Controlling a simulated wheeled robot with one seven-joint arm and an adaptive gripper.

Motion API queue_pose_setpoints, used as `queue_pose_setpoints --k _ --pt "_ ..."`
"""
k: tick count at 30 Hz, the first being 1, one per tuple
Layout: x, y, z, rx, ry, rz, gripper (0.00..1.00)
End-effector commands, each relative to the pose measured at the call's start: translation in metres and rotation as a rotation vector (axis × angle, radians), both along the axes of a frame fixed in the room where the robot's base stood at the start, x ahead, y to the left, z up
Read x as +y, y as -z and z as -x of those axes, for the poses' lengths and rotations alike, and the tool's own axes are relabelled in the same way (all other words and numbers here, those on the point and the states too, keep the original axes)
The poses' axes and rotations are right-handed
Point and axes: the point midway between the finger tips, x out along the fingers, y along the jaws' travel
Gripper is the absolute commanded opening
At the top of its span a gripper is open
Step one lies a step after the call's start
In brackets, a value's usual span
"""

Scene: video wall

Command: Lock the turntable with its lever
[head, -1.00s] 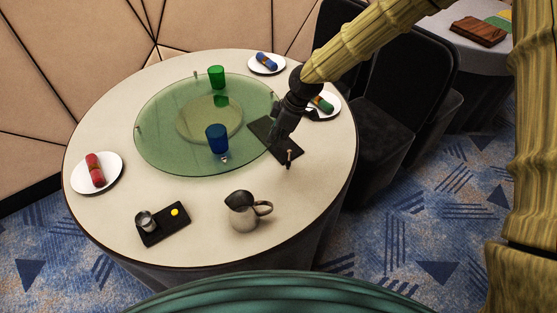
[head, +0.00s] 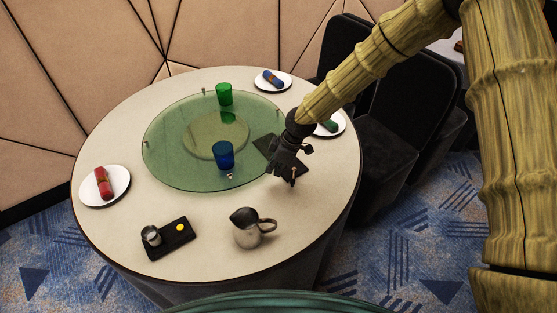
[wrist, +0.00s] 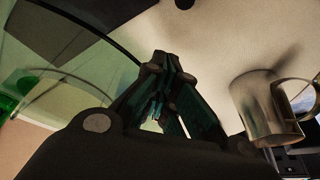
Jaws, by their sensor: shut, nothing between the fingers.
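The turntable is a round green glass disc (head: 165,150) on the white round table. A dark plate (head: 262,141) lies at its right edge. A small copper-coloured upright piece (head: 294,178), apparently the lever, shows at the plate's front end. My gripper (head: 281,181) points down beside this piece, on its left in the head view, and hides part of the plate. I cannot tell if they touch. In the wrist view my gripper's dark fingers (wrist: 163,105) are shut and hold nothing; the lever cannot be made out there.
A blue cup (head: 223,156) and a green cup (head: 224,93) stand on the glass. A metal pitcher (head: 248,231) stands in front of my gripper, and shows right in the wrist view (wrist: 262,108). A black tray (head: 180,245) and plates with rolled napkins surround the turntable.

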Motion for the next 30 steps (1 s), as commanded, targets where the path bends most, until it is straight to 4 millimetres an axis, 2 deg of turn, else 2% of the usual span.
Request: queue_pose_setpoints --k 7,12,16,30 --pt "0.011 0.029 0.000 0.003 -0.001 0.001 0.00" --pt "-0.014 0.026 0.002 0.001 0.002 -0.001 0.00" --pt "-0.024 0.028 0.004 0.001 0.001 -0.001 0.00" --pt "-0.029 0.030 0.005 0.000 0.000 -0.001 0.00"
